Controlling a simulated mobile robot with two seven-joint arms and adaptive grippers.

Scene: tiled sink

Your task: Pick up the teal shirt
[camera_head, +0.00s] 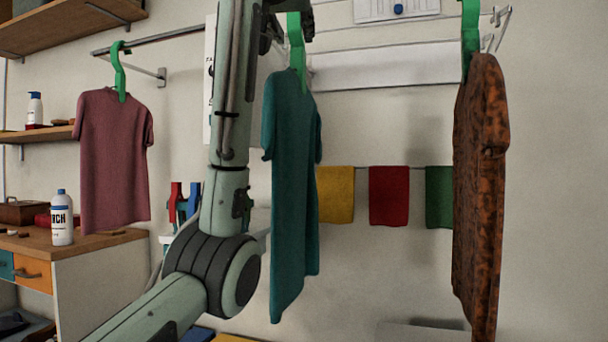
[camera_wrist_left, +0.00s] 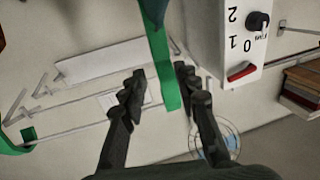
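The teal shirt (camera_head: 290,200) hangs from a green hanger (camera_head: 297,45) in the middle of the head view. A corner of it shows at the top of the left wrist view (camera_wrist_left: 151,8). My left gripper (camera_head: 277,28) is up at the hanger, partly hidden by my own arm and cut by the top edge. In the left wrist view my left gripper (camera_wrist_left: 160,82) is open, with its fingers apart. The green hanger strip (camera_wrist_left: 168,85) shows between them, nearer the right finger; contact cannot be told. My right gripper is in neither view.
A pink shirt (camera_head: 113,160) hangs at the left and a rust-patterned shirt (camera_head: 480,190) at the right. Yellow (camera_head: 335,194), red (camera_head: 388,195) and green (camera_head: 439,196) cloths hang behind. A white switch box (camera_wrist_left: 228,40) shows in the wrist view. A bottle (camera_head: 62,220) stands on the cabinet.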

